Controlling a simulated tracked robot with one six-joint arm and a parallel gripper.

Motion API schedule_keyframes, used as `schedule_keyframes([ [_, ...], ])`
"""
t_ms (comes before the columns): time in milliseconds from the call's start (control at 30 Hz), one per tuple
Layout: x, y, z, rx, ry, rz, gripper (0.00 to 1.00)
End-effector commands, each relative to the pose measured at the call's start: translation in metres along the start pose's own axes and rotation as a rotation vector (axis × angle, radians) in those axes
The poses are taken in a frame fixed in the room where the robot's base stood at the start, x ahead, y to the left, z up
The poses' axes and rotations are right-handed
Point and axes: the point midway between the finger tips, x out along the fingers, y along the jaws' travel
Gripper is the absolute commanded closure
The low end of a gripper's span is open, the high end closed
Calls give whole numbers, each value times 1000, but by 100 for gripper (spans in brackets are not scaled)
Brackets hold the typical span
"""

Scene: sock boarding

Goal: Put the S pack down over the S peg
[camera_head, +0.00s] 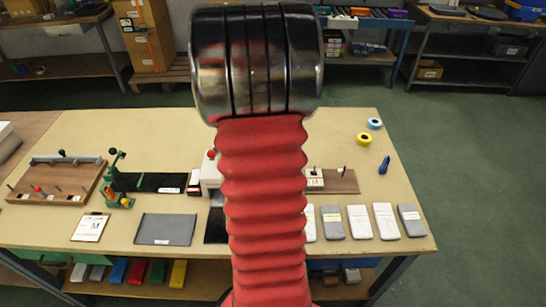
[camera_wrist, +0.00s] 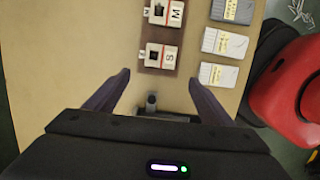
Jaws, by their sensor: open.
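In the wrist view my gripper (camera_wrist: 159,78) is open, its two dark fingers spread wide. Just beyond the fingertips is a white block with red edges, marked S (camera_wrist: 158,56), with a dark square on its face; it stands on a brown board. I see nothing clearly gripped. A small grey upright post (camera_wrist: 151,101) shows between the fingers, with a dark strip below it; I cannot tell whether it is the S peg. In the head view my arm hides the gripper and the middle of the table. Part of a brown board (camera_head: 344,183) with a dark peg (camera_head: 344,170) shows right of the arm.
A similar block marked M (camera_wrist: 163,12) stands beyond the S block. Flat grey and white packs with labels (camera_wrist: 222,42) lie to its right; several line the table's front right (camera_head: 385,221). A pegged wooden board (camera_head: 57,180) and a green clamp fixture (camera_head: 117,185) stand left.

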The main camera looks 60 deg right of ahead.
Motion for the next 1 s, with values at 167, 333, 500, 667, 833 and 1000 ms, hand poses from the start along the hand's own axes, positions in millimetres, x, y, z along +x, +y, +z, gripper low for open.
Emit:
schedule_keyframes([
  [167,-2,0,0,0,0,0,24],
  [333,-1,0,0,-1,0,0,24],
  [500,-1,0,0,-1,0,0,24],
  [667,-1,0,-1,-1,0,0,24],
  [833,-1,0,-1,-1,0,0,24],
  [1000,-13,-7,-15,12,10,22,24],
])
